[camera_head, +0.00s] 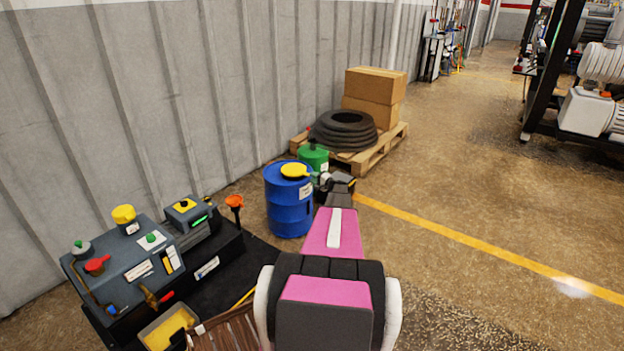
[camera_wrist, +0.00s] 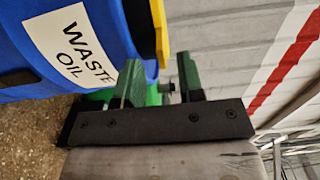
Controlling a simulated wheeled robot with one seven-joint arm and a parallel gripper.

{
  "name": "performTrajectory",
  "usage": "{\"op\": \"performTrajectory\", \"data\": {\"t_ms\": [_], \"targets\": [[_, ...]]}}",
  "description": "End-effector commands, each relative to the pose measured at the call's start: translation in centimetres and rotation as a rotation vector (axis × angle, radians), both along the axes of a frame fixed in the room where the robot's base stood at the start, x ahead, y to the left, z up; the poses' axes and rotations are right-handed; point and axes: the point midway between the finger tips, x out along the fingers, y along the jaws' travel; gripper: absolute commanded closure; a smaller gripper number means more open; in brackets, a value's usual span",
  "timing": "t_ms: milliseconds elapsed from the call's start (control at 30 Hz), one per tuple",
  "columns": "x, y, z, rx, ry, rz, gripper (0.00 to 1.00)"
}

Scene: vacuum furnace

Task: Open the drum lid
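The blue drum (camera_head: 289,205) stands upright on the floor near the wall, with a yellow round lid (camera_head: 294,170) on top. In the wrist view the drum (camera_wrist: 25,20) shows sideways with a white "WASTE OIL" label (camera_wrist: 68,45). The lid's yellow edge (camera_wrist: 161,35) ends just beyond the space between my fingertips. My gripper (camera_wrist: 160,82) is open, with a clear gap between its two green fingers, and I see nothing held. In the head view my gripper (camera_head: 328,181) is at the lid's right side, partly hidden by my wrist. Contact with the lid cannot be told.
A green container (camera_head: 313,157) stands just behind the drum. Behind it, a wooden pallet (camera_head: 383,148) holds a tire (camera_head: 343,130) and cardboard boxes (camera_head: 375,85). A dark bench with machines (camera_head: 130,262) is at left. Open floor (camera_head: 470,200) lies to the right.

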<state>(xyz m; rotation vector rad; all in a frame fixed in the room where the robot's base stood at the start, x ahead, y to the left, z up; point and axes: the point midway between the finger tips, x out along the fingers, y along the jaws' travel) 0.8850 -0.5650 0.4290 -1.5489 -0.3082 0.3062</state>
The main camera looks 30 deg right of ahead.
Motion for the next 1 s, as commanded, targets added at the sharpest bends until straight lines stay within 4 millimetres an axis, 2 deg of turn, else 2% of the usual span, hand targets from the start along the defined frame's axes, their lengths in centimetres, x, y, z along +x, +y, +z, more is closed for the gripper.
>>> {"op": "performTrajectory", "data": {"t_ms": [133,400,467,500,533,767,1000], "targets": [[1.2,0.4,0.0,-0.001,0.000,0.000,0.65],[1.3,0.5,0.0,0.000,0.000,0.000,0.65],[1.3,0.5,0.0,0.000,0.000,0.000,0.84],[1.3,0.5,0.0,0.000,0.000,0.000,0.97],[1.3,0.5,0.0,0.000,0.000,0.000,1.00],[1.2,0.5,0.2,-0.002,0.003,0.000,1.00],[1.2,0.6,1.8,-0.028,0.062,0.001,1.00]]}}
